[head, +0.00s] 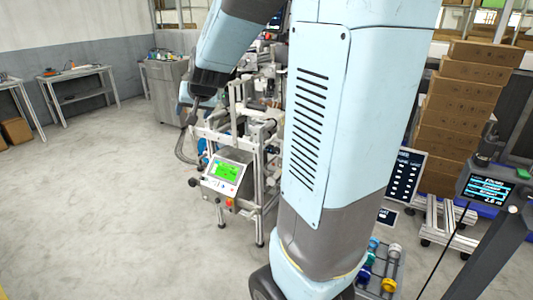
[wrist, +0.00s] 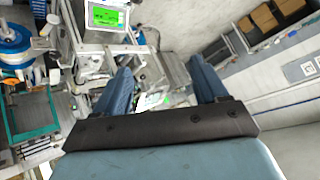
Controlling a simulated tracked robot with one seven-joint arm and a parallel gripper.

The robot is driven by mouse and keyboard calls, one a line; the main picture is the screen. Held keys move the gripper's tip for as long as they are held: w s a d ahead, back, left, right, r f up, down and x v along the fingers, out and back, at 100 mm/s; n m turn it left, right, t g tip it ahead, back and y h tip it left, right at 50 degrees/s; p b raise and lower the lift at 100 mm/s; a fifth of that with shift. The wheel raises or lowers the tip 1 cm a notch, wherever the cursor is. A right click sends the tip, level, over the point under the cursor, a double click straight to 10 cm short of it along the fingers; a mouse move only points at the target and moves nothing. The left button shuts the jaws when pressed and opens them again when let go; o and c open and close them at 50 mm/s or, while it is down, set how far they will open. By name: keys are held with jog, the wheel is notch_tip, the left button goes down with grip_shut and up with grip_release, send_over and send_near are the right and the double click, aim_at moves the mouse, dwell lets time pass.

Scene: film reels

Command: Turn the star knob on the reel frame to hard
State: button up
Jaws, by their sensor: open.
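The reel frame (head: 259,215), a pale metal stand, stands in the middle of the head view, partly hidden behind my arm. Its control box (head: 228,172) has a lit green screen, also seen sideways in the wrist view (wrist: 106,16). A small dark round knob (head: 193,182) shows at the left of the box; I cannot tell whether it is the star knob, and no setting marks are readable. My gripper (wrist: 163,82) is open, its two blue fingers wide apart with nothing held. Parts of the frame show beyond the fingers; I see no contact.
A blue-rimmed spool (wrist: 14,46) and a green-edged tray (wrist: 34,118) lie left in the wrist view. Stacked cardboard boxes (head: 460,105) and a dark monitor (head: 487,190) stand right in the head view. The floor at left is clear up to a workbench (head: 78,80).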

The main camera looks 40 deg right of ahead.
jog(key=w+d+f+m+t+h, duration=0.1)
jog(key=w+d+f+m+h, duration=0.1)
jog(key=w+d+f, duration=0.3)
jog(key=w+d+f+m+h, duration=0.1)
jog(key=w+d+f, duration=0.25)
jog(key=w, duration=0.35)
jog(key=m+g+h, duration=0.4)
jog(key=m+h, duration=0.3)
jog(key=h, duration=0.6)
send_near(276, 151)
jog(key=x, duration=0.8)
jog(key=shift+w+d+f, duration=0.2)
jog(key=shift+d+f, duration=0.05)
jog(key=shift+d, duration=0.05)
jog(key=shift+c, duration=0.2)
